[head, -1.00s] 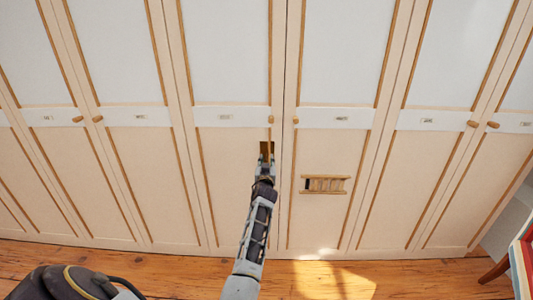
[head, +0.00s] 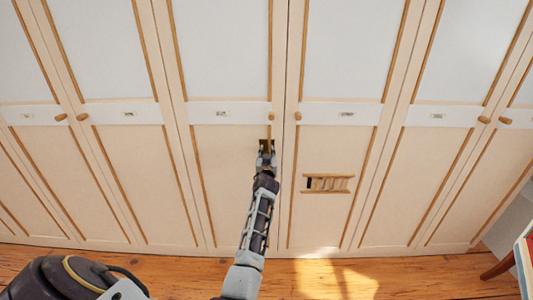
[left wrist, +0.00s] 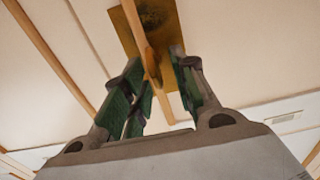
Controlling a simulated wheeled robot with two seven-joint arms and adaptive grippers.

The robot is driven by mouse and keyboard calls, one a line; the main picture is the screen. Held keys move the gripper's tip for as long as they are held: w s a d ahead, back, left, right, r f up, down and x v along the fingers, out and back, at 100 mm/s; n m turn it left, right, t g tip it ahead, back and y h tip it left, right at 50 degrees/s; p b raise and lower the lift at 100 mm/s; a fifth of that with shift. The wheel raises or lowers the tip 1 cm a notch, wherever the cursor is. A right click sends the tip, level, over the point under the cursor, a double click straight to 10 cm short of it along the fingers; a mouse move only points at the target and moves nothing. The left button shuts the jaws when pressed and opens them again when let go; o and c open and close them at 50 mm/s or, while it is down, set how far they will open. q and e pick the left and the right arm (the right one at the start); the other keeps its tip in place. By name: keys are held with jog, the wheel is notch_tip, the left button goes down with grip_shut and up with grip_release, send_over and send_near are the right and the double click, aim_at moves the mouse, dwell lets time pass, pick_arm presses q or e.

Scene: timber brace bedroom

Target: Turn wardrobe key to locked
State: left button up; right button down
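The wardrobe (head: 230,180) fills the head view, with tall cream doors and wooden trim. A brass lock plate (head: 264,146) sits below a round knob on a middle door. In the left wrist view the brass plate (left wrist: 178,18) shows a dark round patch, with a strip of wooden trim crossing in front. My left gripper (head: 266,150) is at the plate. In the left wrist view its fingers (left wrist: 157,68) are apart, one on each side of a brown end piece (left wrist: 152,68). I cannot tell whether that piece is the key or trim. My right gripper is out of view.
Several round wooden knobs (head: 298,116) stand out from the doors. A small wooden ladder-like piece (head: 329,184) is on the door to the right. The wooden floor (head: 400,275) in front is mostly clear. Furniture (head: 522,262) stands at the right edge.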

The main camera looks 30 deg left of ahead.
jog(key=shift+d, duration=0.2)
pick_arm(q)
jog(key=shift+c, duration=0.5)
jog(key=c, duration=0.5)
grip_shut()
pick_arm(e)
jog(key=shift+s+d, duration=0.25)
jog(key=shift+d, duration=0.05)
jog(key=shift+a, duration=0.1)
